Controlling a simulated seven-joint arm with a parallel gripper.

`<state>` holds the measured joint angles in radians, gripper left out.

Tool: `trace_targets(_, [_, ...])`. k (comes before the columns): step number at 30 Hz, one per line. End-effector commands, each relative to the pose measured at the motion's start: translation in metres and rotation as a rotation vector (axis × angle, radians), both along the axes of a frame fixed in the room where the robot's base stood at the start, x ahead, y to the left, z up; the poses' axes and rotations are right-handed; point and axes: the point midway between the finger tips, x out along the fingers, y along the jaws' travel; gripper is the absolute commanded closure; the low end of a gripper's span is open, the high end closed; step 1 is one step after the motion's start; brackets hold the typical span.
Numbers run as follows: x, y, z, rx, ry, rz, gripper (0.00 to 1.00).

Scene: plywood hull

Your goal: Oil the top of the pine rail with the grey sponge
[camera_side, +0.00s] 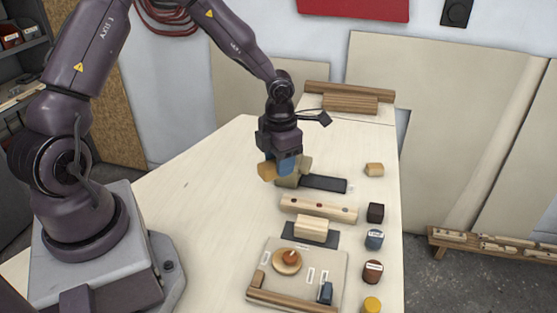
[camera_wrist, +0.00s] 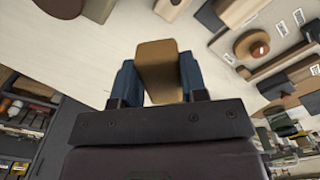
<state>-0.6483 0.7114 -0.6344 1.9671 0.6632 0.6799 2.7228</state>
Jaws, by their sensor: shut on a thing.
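My gripper (camera_side: 285,166) is above the table and shut on a tan, sponge-like block (camera_side: 266,171). In the wrist view the block (camera_wrist: 160,72) sits between my blue fingers and looks tan-brown, not grey. Behind it in the side view, an olive-grey block (camera_side: 287,182) shows partly hidden at the left end of a dark flat tray (camera_side: 323,184); I cannot tell whether it is the grey sponge. A long pale wooden rail (camera_side: 318,209) with dark and red spots lies in front. A shorter pale grained block (camera_side: 312,229) rests on a dark mat (camera_side: 326,240).
A board (camera_side: 335,265) at the front carries a round wooden piece (camera_side: 287,261), a blue-black item (camera_side: 325,292) and wooden strips. A tan block, a dark cube and several small jars (camera_side: 373,271) line the right edge. Brown planks (camera_side: 350,100) lie at the back. The table's left side is clear.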

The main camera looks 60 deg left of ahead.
Motion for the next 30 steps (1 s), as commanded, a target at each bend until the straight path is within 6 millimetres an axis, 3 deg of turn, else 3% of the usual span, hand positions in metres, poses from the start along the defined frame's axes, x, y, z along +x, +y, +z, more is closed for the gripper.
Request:
trace_targets(8, [0.0,0.0,-0.014,-0.001,0.001,-0.014,0.79])
trace_targets(28, [-0.001,-0.001,-0.079,-0.001,0.004,-0.012,0.79])
trace_targets(30, [0.005,-0.005,-0.078,0.0,-0.002,-0.012,0.82])
